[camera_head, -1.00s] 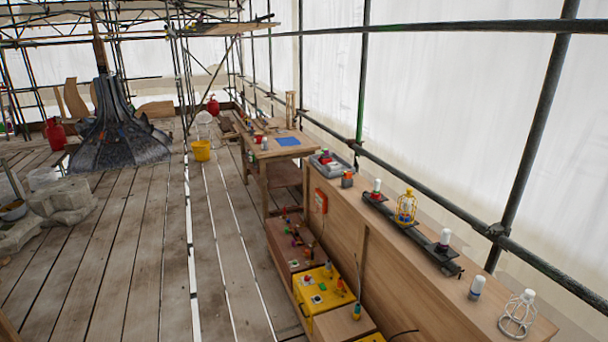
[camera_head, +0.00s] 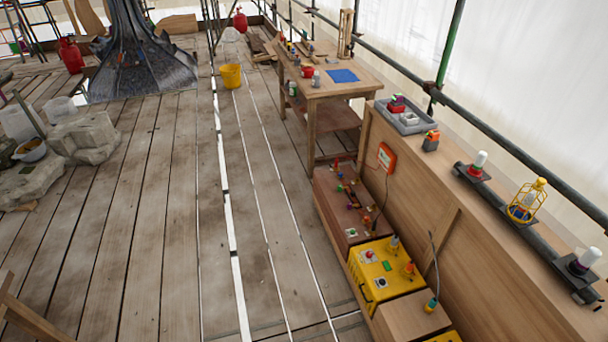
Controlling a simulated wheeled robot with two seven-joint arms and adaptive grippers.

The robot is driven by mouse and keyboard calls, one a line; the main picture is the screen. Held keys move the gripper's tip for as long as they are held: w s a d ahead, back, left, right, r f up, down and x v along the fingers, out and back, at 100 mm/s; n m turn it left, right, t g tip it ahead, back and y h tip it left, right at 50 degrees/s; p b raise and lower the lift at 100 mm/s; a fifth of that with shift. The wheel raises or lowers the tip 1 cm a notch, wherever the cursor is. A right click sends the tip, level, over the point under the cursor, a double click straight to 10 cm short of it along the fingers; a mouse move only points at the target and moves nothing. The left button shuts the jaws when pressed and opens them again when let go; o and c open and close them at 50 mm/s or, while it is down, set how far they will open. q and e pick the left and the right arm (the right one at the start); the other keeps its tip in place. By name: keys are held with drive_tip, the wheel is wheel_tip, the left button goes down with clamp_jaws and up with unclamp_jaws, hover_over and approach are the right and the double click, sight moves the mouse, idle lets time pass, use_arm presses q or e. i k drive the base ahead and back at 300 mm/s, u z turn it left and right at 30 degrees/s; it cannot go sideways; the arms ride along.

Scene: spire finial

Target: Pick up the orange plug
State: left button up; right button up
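Several small plug-like pieces stand low on the right; I cannot tell for certain which is the orange plug. One small orange piece (camera_head: 408,270) stands upright on the yellow box (camera_head: 374,262). Another piece with orange and yellow on it (camera_head: 394,244) stands behind it on the same box. A yellow and teal piece with a cable (camera_head: 431,304) stands on the wooden box in front. An orange and dark block (camera_head: 431,140) sits on the wooden ledge. Neither of my grippers shows in the view.
The wooden ledge (camera_head: 490,230) at the right carries a grey tray (camera_head: 404,117) and several lamps on a dark bar. A workbench (camera_head: 325,86) stands behind. A brown box (camera_head: 350,203) holds small coloured parts. The plank floor in the middle is clear.

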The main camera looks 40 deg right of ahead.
sight(408, 270)
drive_tip(key=z, duration=0.1)
drive_tip(key=i, duration=1.55)
drive_tip(key=z, duration=1.55)
drive_tip(key=i, duration=1.05)
drive_tip(key=z, duration=0.95)
